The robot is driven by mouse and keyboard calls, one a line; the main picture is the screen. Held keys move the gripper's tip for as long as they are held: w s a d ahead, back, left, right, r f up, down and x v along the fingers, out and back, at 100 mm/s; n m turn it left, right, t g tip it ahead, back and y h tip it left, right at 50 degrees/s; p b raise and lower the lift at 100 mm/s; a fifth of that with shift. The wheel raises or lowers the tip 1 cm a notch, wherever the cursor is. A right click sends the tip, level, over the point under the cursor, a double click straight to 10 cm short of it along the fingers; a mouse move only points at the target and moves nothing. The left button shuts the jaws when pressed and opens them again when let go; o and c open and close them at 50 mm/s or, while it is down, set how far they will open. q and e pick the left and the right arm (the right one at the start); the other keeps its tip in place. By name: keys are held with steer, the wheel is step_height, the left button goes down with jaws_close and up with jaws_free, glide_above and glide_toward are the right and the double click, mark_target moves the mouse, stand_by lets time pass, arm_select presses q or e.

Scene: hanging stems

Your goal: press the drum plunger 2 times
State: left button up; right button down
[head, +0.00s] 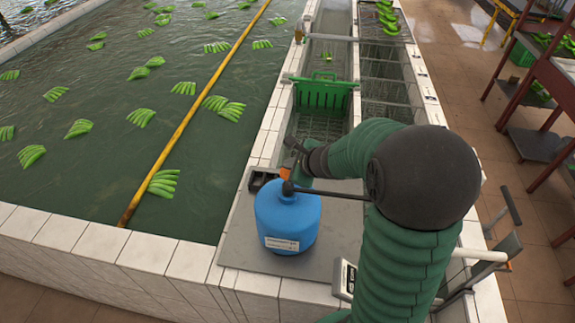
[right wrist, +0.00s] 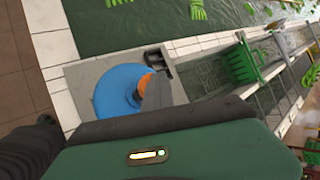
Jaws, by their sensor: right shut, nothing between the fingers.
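The blue drum (head: 287,225) with a white label stands upright on a grey slab. On its top sit a dark cap and an orange plunger (head: 285,173), partly hidden by my right gripper. A thin dark rod runs from the cap to the right, behind my arm. My right gripper (head: 291,160) is shut and empty, close beside and above the plunger. In the right wrist view the blue drum (right wrist: 122,92) and orange plunger (right wrist: 144,86) are next to the grey fingers (right wrist: 165,88). I cannot tell whether they touch. My left gripper is out of view.
A black box (head: 262,179) sits left of the drum. A small display (head: 345,279) is in front right. A green crate (head: 323,95) stands in the trough behind. The tiled water basin (head: 130,100) with green bananas and a yellow pole lies left.

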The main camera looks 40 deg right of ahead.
steer(key=shift+r, duration=0.1)
step_height(320, 180, up, 6)
steer(key=p, duration=0.5)
steer(key=shift+r, duration=0.15)
stand_by(0.5)
